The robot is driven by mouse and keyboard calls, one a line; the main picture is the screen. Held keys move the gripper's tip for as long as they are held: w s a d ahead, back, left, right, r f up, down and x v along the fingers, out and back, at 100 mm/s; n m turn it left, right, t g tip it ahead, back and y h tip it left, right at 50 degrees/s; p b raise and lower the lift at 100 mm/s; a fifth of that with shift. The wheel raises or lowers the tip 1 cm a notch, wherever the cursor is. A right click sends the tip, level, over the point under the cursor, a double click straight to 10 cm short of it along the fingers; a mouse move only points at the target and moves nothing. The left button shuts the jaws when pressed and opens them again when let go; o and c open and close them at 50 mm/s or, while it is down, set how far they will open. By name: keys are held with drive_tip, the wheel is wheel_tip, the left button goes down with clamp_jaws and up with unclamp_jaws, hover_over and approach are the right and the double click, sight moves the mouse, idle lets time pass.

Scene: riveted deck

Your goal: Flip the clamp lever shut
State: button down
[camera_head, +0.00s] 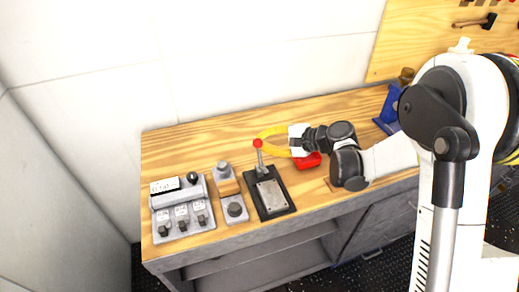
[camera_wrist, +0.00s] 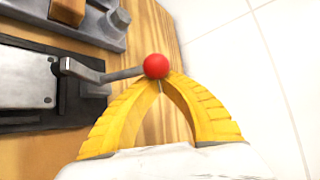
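The clamp is a dark base with a grey metal plate (camera_head: 270,194) on the bench. Its metal lever (camera_head: 261,159) stands up from the back of the base, nearly upright, with a red ball knob (camera_head: 258,143) on top. In the wrist view the lever arm (camera_wrist: 120,75) runs right to the red ball (camera_wrist: 156,66). My gripper (camera_head: 261,139) has yellow fingers that come together at their tips, right at the ball. In the wrist view the fingertips (camera_wrist: 166,78) meet just under the ball, which hides part of them. I cannot tell whether they touch it.
Left of the clamp are a grey fixture with a wooden block (camera_head: 229,187) and a switch box (camera_head: 181,212). A red object (camera_head: 307,162) lies under my wrist, and a blue vise (camera_head: 388,112) stands further right. A white wall is behind the bench.

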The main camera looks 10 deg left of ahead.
drive_tip(key=shift+s+d+r, duration=0.45)
drive_tip(key=shift+s+d, duration=0.1)
drive_tip(key=shift+s, duration=0.3)
drive_tip(key=shift+s+d+r, duration=0.45)
drive_tip(key=shift+s+d, duration=0.1)
drive_tip(key=shift+s, duration=0.35)
